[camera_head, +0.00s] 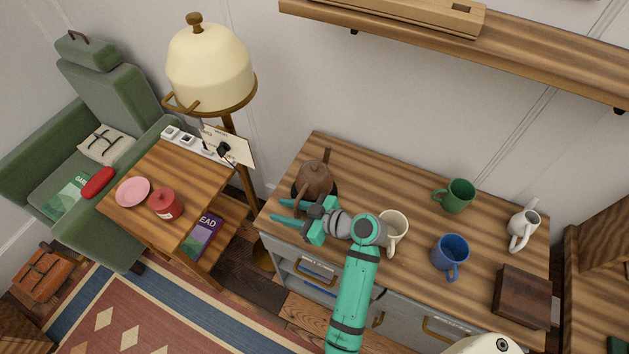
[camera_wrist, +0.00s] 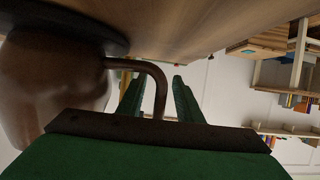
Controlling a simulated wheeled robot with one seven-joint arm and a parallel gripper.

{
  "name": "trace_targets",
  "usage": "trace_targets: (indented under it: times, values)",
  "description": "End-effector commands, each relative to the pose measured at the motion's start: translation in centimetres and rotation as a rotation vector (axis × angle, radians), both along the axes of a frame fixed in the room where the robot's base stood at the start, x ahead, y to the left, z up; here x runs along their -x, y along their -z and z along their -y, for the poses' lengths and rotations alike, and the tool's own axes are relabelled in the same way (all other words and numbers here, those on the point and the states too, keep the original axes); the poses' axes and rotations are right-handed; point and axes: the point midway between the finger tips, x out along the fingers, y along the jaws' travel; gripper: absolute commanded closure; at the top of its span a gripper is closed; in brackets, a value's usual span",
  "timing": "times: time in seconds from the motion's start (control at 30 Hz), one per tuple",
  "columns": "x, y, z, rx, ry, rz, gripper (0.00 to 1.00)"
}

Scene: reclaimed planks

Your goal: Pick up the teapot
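The brown teapot (camera_head: 315,179) stands on a dark round base near the left end of the wooden cabinet top. A thin upright part rises at its back. My gripper (camera_head: 282,212) is open at the cabinet's left front edge, in front of the teapot, with its fingers pointing left. In the wrist view, which looks upside down, the teapot (camera_wrist: 52,82) fills the left side. Its thin bent handle or spout (camera_wrist: 158,82) reaches across between my two open fingers (camera_wrist: 158,100). I cannot tell whether the fingers touch it.
On the cabinet top (camera_head: 420,215), a cream mug (camera_head: 396,228) is close to my wrist. Further right are a green mug (camera_head: 458,195), a blue mug (camera_head: 450,251), a white jug (camera_head: 524,227) and a dark wooden box (camera_head: 522,296). A lamp (camera_head: 209,68) stands left.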

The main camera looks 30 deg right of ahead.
Motion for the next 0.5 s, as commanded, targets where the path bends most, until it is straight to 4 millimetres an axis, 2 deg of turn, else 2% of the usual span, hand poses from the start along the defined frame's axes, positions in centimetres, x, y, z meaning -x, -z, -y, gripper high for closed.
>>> trace_targets:
  times: [0.07, 0.2, 0.5]
  values:
    - [0.01, 0.0, 0.01, 0.0, 0.0, 0.0, 0.68]
    - [0.02, -0.01, 0.02, 0.0, 0.0, 0.0, 0.99]
    - [0.04, -0.02, 0.08, 0.0, 0.001, 0.0, 1.0]
